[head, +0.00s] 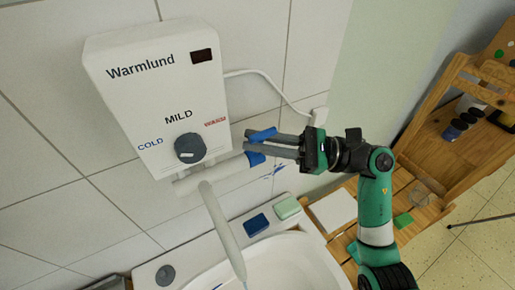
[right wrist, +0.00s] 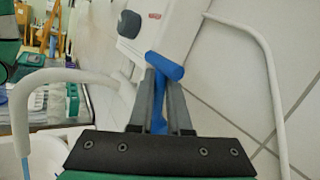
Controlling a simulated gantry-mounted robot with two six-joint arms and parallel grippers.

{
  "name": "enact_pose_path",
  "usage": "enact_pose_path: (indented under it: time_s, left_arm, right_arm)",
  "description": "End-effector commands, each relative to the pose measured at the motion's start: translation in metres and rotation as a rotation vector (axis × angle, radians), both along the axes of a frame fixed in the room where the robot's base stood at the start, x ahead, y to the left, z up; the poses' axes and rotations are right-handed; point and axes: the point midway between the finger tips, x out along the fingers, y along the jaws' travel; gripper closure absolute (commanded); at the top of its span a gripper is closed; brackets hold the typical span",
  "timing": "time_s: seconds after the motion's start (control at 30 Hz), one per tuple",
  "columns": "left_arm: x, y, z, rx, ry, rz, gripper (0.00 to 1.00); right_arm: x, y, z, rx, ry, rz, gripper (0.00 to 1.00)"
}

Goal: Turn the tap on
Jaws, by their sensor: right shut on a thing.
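The tap is a white horizontal bar (head: 222,174) under a white wall heater (head: 150,75) marked Warmlund, with a long spout (head: 222,228) hanging over the basin. The spout also shows in the right wrist view (right wrist: 60,77). My left gripper is not in view.
A grey dial (head: 189,148) is on the heater front. The white basin (head: 290,262) is below, with a blue sponge (head: 256,224) and a green soap bar (head: 287,207) on its rim. A white cable (head: 270,84) runs to the wall. Wooden shelves (head: 455,130) stand at right.

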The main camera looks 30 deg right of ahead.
Motion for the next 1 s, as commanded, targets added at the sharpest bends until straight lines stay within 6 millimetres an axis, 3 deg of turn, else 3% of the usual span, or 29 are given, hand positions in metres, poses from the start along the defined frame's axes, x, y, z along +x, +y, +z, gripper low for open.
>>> enact_pose_path:
  time_s: [0.27, 0.3, 0.43, 0.77, 1.0]
  left_arm:
    - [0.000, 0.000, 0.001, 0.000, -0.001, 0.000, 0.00]
    - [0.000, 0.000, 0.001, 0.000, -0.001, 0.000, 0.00]
    - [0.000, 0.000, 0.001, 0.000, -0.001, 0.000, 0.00]
    - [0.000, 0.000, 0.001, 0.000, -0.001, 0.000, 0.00]
    - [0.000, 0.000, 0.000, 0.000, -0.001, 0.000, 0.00]
  right_arm:
    - [0.000, 0.000, 0.000, -0.001, 0.001, -0.001, 1.00]
    - [0.000, 0.000, 0.000, -0.001, 0.001, -0.001, 0.77]
    - [0.000, 0.000, 0.000, -0.001, 0.002, -0.001, 0.54]
    - [-0.001, -0.003, -0.001, 0.000, 0.002, -0.002, 0.54]
    - [-0.020, -0.039, -0.009, -0.001, 0.003, -0.007, 0.54]
